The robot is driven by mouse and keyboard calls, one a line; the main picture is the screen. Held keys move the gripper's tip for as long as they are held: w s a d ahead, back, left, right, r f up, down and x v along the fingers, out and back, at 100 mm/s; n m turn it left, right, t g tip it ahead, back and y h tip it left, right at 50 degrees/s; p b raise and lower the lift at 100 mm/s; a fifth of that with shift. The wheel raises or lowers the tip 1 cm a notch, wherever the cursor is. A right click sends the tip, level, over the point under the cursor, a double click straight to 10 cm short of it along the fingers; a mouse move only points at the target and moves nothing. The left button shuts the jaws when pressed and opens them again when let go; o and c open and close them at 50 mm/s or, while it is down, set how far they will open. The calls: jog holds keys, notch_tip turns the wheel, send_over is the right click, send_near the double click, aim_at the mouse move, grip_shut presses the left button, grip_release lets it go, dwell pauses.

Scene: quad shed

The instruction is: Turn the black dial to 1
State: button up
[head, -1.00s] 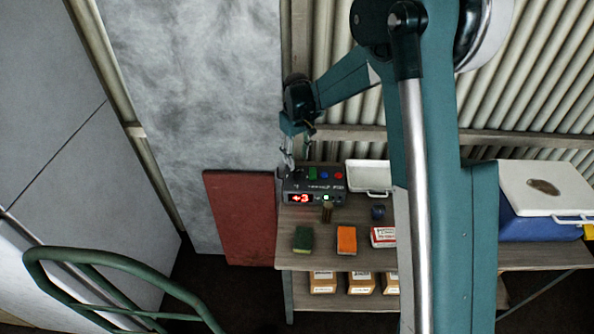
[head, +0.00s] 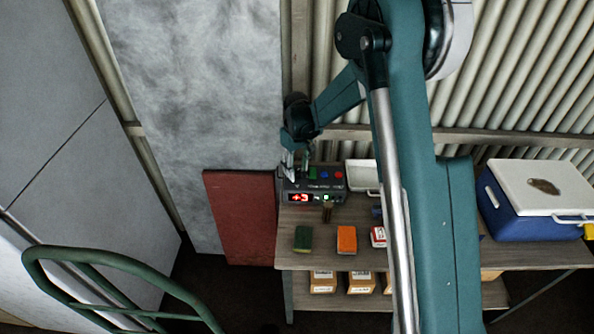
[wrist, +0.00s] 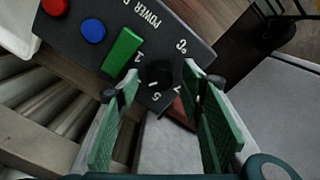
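The dark control box (head: 325,184) stands at the back left of the shelf, with a red display reading what looks like +3 (head: 299,197). In the wrist view the black dial (wrist: 158,74) is on the box's top face, near printed marks including 1 and 5, beside the green block-shaped button (wrist: 122,50). My gripper (wrist: 163,80) is open, with one finger on each side of the dial and gaps visible; I cannot tell whether either pad touches it. In the head view my gripper (head: 293,165) points down at the box's left end and hides the dial.
Blue (wrist: 93,31) and red (wrist: 55,6) buttons lie beyond the green one. A green-and-dark block (head: 303,240), an orange box (head: 346,240) and a white tray (head: 362,176) are on the shelf. A red board (head: 240,218) leans to the left.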

jog(key=shift+f, duration=0.35)
jog(key=c, duration=0.9)
jog(key=shift+m+b, duration=0.35)
jog(key=shift+m, duration=0.05)
jog(key=m+b, duration=0.2)
jog(key=m, duration=0.2)
jog(key=m+b, duration=0.2)
jog(key=m, duration=0.4)
jog(key=shift+m, duration=0.4)
